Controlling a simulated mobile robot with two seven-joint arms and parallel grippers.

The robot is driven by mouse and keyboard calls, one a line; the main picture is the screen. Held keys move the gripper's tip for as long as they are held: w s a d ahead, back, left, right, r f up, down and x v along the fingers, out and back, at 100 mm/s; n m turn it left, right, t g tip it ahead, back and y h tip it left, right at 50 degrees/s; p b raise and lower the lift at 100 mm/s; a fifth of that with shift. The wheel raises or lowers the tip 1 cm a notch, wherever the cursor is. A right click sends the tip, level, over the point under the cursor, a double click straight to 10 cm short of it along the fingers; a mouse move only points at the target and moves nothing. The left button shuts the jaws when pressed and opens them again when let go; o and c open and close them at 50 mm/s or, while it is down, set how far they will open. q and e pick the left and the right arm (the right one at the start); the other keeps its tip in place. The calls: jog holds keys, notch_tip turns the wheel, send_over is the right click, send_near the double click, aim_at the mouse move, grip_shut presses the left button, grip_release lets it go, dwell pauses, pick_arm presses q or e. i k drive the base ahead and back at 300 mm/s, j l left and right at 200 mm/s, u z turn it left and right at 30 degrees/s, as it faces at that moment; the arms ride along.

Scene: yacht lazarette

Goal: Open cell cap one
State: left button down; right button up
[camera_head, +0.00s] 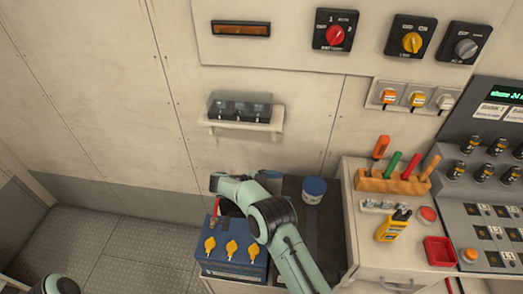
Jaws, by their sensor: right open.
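A dark blue battery (228,268) stands at the lower middle, with a row of yellow cell caps along its top: a left cap (210,246), a middle cap (231,249) and a right cap (253,251). All three sit on the battery; I see no number marking cap one. My right arm reaches over the back of the battery, covering part of its top. My right gripper (215,214) is open near its back left corner, above and behind the left cap, apart from it. Its fingertips are small and partly hidden. My left gripper is out of view.
A blue-and-white tub (314,189) stands behind my right arm. To the right, a white cabinet carries a tool rack (393,180), a yellow meter (393,226) and a red tray (439,251). A wall shelf (240,124) hangs behind. The floor at left is clear.

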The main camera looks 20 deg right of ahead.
aim_at(210, 244)
jog(key=j, duration=0.55)
jog(key=i+j, duration=0.15)
jog(key=j, duration=0.95)
jog(key=i+j, duration=0.15)
jog(key=j, duration=0.4)
